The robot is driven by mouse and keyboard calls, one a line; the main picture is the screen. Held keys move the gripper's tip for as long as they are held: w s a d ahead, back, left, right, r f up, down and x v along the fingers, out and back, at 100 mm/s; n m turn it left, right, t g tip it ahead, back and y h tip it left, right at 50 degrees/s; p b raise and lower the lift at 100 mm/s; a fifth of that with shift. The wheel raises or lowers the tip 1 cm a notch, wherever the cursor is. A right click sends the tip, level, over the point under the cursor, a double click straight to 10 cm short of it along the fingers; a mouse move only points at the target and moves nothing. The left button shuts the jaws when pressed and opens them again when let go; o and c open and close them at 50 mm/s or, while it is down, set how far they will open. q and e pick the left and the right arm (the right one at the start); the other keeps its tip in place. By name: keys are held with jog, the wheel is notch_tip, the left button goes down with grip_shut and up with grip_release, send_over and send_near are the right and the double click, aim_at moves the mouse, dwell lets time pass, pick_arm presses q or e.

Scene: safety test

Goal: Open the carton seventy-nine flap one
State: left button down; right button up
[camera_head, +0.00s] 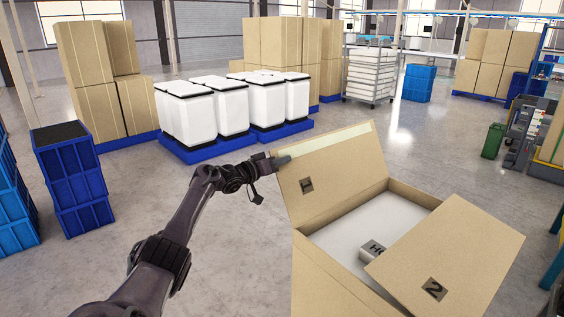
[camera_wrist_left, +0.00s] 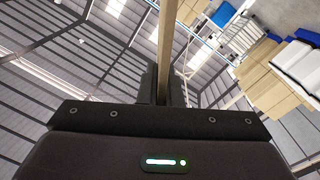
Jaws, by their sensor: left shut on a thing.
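The carton (camera_head: 312,262) stands in front of me in the head view, with a white interior and a small block with letters inside. Flap one (camera_head: 335,178), marked "1", stands raised on the far left side. Flap two (camera_head: 462,255), marked "2", stands out at the near right and hides part of the inside. My left gripper (camera_head: 281,162) is shut on the upper left edge of flap one. In the left wrist view the flap shows edge-on as a thin tan strip (camera_wrist_left: 167,45) running up from between the fingers (camera_wrist_left: 165,88). My right gripper is not in view.
Blue crates (camera_head: 75,180) are stacked at the left. White containers on blue pallets (camera_head: 215,150) and stacked cartons (camera_head: 90,75) stand behind. A green bin (camera_head: 493,141) stands at the right. The grey floor around the carton looks clear.

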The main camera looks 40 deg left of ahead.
pick_arm(q)
jog(key=shift+d+f, duration=0.1)
jog(key=c, duration=1.6)
grip_release()
jog(key=shift+w, duration=0.1)
jog(key=s+a+b, duration=0.1)
jog(key=s, duration=0.6)
jog(key=shift+s+a, duration=0.15)
jog(key=shift+s, duration=0.25)
